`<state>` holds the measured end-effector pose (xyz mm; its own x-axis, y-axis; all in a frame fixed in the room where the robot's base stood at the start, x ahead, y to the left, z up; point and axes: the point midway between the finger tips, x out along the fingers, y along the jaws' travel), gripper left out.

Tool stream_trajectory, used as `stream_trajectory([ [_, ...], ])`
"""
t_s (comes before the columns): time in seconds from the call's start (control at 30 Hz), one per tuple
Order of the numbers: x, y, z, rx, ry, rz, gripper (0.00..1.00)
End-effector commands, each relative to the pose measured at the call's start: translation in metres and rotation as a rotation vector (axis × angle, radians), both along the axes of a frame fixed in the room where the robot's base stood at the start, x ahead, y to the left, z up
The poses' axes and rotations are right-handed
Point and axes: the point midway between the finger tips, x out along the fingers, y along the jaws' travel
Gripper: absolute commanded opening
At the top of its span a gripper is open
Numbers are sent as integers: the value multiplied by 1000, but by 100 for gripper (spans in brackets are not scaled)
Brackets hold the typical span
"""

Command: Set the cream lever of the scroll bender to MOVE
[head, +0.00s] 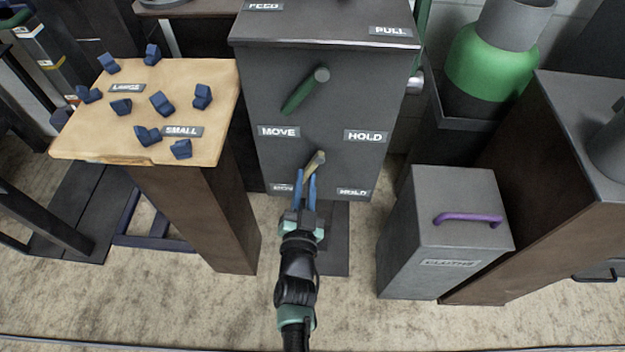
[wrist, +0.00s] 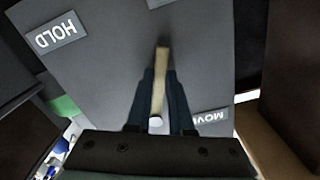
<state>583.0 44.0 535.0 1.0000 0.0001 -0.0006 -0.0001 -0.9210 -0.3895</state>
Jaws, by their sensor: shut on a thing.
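The scroll bender (head: 330,115) is a dark grey cabinet. Its cream lever (head: 316,162) sits low on the front face, between a partly hidden label at left (head: 283,188) and a HOLD label (head: 354,192) at right. My gripper (head: 306,182) is at the lever from below, its blue fingers shut on it. In the wrist view the cream lever (wrist: 159,85) lies between the fingers, its pale end towards the camera. There the MOVE label (wrist: 210,116) is at right, close to the fingers, and the HOLD label (wrist: 55,33) is at upper left, upside down.
A green lever (head: 303,92) is above, with its own MOVE (head: 279,131) and HOLD (head: 365,136) labels. A wooden-topped stand (head: 205,150) with several blue pieces is left. A grey box (head: 430,215) with a purple handle (head: 468,219) stands right.

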Motion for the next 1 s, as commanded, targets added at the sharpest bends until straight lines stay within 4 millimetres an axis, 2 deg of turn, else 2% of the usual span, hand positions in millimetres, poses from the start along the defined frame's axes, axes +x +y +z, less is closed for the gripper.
stream_trajectory([
  [0.4, -1, 13, 7, 199, 1, 0, 0],
  [0.97, -1, 14, 8, 230, 1, 0, 0],
  [1.0, -1, 14, 8, 230, 0, 1, 23],
])
